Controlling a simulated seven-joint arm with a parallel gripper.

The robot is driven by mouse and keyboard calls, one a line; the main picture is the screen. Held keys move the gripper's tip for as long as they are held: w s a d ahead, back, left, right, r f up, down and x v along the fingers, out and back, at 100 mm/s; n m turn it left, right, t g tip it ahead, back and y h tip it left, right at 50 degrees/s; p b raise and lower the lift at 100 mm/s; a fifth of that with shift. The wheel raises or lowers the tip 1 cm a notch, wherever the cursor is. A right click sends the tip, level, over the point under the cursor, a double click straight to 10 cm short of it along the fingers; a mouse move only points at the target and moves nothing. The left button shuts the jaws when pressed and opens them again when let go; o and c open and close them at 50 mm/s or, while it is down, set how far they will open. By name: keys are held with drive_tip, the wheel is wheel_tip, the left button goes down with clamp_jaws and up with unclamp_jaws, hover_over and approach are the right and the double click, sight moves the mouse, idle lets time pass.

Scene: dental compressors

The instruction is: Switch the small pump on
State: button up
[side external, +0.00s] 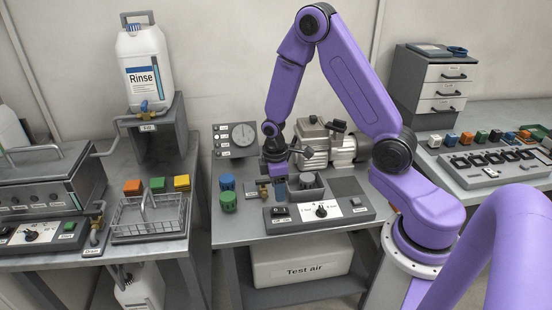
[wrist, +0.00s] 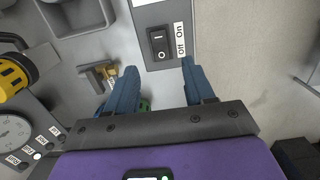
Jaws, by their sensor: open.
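The small pump (side external: 325,147), a silver motor unit, stands at the back of the middle bench. In front of it is a grey control panel (side external: 355,212) with a black rocker switch (side external: 279,211) on its left end and a knob (side external: 321,210). In the wrist view the rocker switch (wrist: 160,44) has "Off" and "On" printed beside it; I cannot tell which side is pressed. My gripper (side external: 279,192) points down over the bench, just behind the panel's left end. In the wrist view my gripper (wrist: 160,68) has its blue fingers apart with nothing held, and the switch lies just beyond the fingertips.
A brass valve (wrist: 102,76) is left of the fingers. A grey square holder (wrist: 76,18) and a gauge (wrist: 14,132) are also near. Blue (side external: 227,182) and green (side external: 228,202) cylinders stand left of the panel. A wire basket (side external: 150,217) is on the left bench.

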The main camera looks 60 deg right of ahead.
wheel_tip(320, 180, up, 10)
drive_tip(key=shift+w+a+r, duration=0.15)
drive_tip(key=shift+w+a, duration=0.05)
drive_tip(key=shift+a, duration=0.05)
idle(0.5)
drive_tip(key=s+a+r+n, duration=0.2)
drive_tip(key=s+a+r, duration=0.3)
drive_tip(key=s+a, duration=0.45)
drive_tip(key=s+r+n+y, duration=0.1)
drive_tip(key=s+r, duration=0.1)
drive_tip(key=s, duration=1.2)
drive_tip(key=shift+a+r+n+t, duration=0.3)
drive_tip(key=shift+r+t, duration=0.1)
